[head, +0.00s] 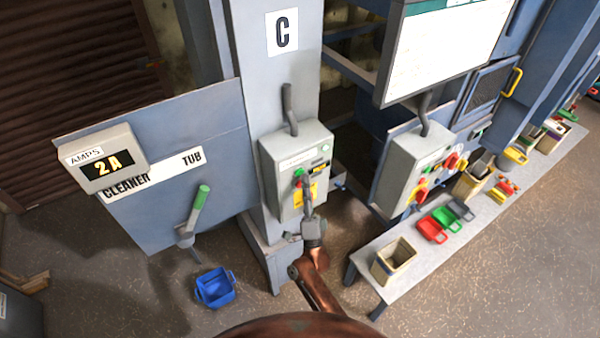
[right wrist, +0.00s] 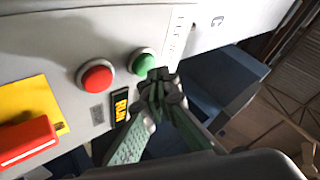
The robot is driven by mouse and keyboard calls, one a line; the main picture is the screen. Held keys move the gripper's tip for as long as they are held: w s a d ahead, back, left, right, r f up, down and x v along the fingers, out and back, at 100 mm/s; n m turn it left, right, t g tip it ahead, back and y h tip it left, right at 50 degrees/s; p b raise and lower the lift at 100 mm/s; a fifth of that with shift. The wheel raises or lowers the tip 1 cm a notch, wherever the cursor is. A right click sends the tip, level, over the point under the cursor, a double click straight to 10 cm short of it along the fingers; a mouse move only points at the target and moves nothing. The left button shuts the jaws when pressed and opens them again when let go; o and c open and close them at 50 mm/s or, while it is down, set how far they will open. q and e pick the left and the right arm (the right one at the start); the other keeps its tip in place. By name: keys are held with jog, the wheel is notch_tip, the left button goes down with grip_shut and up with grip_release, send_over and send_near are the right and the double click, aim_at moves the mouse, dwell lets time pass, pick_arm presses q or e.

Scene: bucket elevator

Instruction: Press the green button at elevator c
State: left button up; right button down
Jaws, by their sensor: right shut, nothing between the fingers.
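The grey control box (head: 285,153) of elevator C hangs on the column under the sign "C" (head: 282,32). Its green button (right wrist: 143,62) shows in the right wrist view, beside a red button (right wrist: 96,76). The green button also shows small in the head view (head: 298,172). My right gripper (head: 306,181) is in front of the box face. In the right wrist view its fingers (right wrist: 160,85) are closed together and empty, with the tips at the lower right edge of the green button. I cannot tell whether they touch it. My left gripper is not in view.
A second control box (head: 408,165) stands to the right, above a grey bench (head: 375,283) with bins and tubs. A blue bucket (head: 215,287) is on the floor at the left, below a green-handled lever (head: 199,205). A red switch handle (right wrist: 25,142) juts from the box.

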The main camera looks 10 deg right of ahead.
jog(key=shift+s+d, duration=0.1)
jog(key=shift+s, duration=0.2)
jog(key=shift+s+d+p, duration=0.3)
jog(key=shift+s, duration=0.5)
jog(key=shift+s+d+p, duration=0.25)
jog(key=shift+s, duration=0.5)
jog(key=shift+s+d+p, duration=0.3)
jog(key=shift+s, duration=0.5)
